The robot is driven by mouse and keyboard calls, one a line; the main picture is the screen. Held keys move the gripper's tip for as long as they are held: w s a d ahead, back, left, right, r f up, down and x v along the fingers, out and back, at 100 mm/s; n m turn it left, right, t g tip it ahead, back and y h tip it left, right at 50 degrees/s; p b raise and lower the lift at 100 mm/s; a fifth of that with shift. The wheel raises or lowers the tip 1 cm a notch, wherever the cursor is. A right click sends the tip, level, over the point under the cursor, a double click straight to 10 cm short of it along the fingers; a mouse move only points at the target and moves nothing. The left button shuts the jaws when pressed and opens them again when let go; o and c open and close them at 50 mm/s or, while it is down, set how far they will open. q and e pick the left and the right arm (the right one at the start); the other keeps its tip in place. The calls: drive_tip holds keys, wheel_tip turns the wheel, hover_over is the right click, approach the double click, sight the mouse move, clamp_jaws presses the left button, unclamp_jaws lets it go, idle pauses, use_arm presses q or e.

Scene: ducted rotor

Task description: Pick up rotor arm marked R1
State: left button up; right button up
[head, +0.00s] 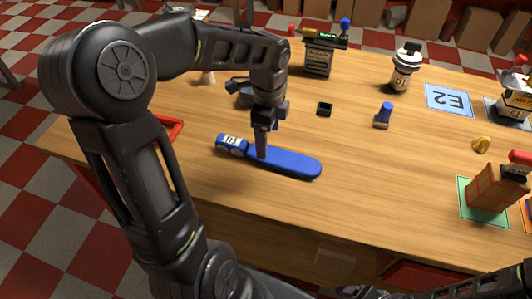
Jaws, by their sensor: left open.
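A long blue rotor arm (290,163) lies flat on the wooden table, left of the middle. A white label with dark marks sits on its left end; the marks are too small to read surely. My left gripper (261,150) points down at the rotor arm's middle, near the labelled end. Its jaws are open, with the fingertips at or just above the blue piece. I cannot tell whether they touch it. The gripper hides a small part of the rotor arm. My right gripper is not in view.
A red frame (170,127) lies left, partly behind my arm. The table right of the rotor arm is clear.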

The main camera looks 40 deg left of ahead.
sight(268, 153)
use_arm(q)
drive_tip(key=shift+f, duration=0.4)
drive_tip(key=shift+f, duration=0.1)
wheel_tip(268, 153, down, 5)
drive_tip(key=shift+f, duration=0.1)
drive_tip(key=shift+c, duration=0.5)
clamp_jaws()
idle(0.8)
wheel_tip(268, 153, up, 10)
idle(0.6)
